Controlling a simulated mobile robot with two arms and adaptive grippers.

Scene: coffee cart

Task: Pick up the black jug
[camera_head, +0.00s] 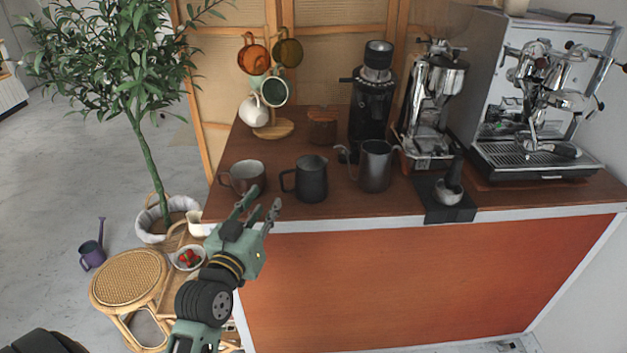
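The black jug (312,181) stands upright on the wooden counter near its front edge, with its handle on the left side. My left gripper (259,203) is in front of the counter's front edge, to the left of the jug and a little lower in the picture. Its two fingers are spread apart with nothing seen between them, and it appears apart from the jug. My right gripper is not in view.
A grey mug (243,177) stands left of the jug, close behind my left fingers. A metal jug (375,168) stands right of it.

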